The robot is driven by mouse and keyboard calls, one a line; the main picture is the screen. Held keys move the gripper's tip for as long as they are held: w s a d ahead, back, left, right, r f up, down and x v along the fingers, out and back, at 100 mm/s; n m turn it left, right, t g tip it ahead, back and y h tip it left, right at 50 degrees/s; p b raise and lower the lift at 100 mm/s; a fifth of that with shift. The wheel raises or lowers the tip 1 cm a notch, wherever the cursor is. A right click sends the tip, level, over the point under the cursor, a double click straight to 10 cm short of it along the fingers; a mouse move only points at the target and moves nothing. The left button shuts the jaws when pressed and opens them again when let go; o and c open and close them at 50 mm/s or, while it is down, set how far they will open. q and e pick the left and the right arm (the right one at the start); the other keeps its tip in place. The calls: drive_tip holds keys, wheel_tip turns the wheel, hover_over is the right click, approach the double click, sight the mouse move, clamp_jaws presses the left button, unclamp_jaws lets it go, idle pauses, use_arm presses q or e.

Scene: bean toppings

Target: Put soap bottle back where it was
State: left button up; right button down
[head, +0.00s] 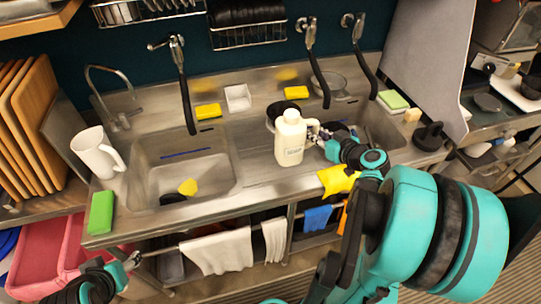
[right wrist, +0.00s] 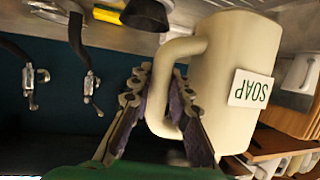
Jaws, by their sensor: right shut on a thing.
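The soap bottle (head: 290,140) is cream-white with a handle and a label, held upright over the front middle of the sink counter in the head view. In the right wrist view the bottle (right wrist: 228,75) shows its "SOAP" label, and its handle is between my right gripper's fingers. My right gripper (head: 325,146) is shut on the handle from the right side; its fingers (right wrist: 172,105) also show in the right wrist view. My left gripper (head: 132,262) is low at the left, in front of the counter; its fingers are too small to judge.
A white pitcher (head: 97,152) and green sponge (head: 102,212) stand on the left counter. The left basin (head: 185,165) holds a yellow sponge. Hanging faucet hoses (head: 186,95) reach down behind. A yellow cloth (head: 338,180) hangs at the front edge. A plunger (head: 431,136) stands right.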

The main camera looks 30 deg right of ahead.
drive_tip(key=w+a+f+b, duration=0.1)
drive_tip(key=w+f, duration=0.2)
drive_tip(key=w+a+f+b, duration=0.2)
drive_tip(key=w+f, duration=0.1)
drive_tip(key=w+a+f+b, duration=0.2)
drive_tip(key=w+f, duration=0.1)
drive_tip(key=f, duration=0.1)
drive_tip(key=shift+w+a, duration=0.15)
drive_tip(key=shift+w, duration=0.05)
drive_tip(key=shift+f, duration=0.3)
drive_tip(key=shift+r, duration=0.1)
drive_tip(key=shift+f+b, duration=0.2)
drive_tip(key=shift+b, duration=0.2)
drive_tip(key=c, duration=1.6)
unclamp_jaws()
drive_tip(key=shift+o, duration=0.8)
drive_tip(key=shift+r, duration=0.1)
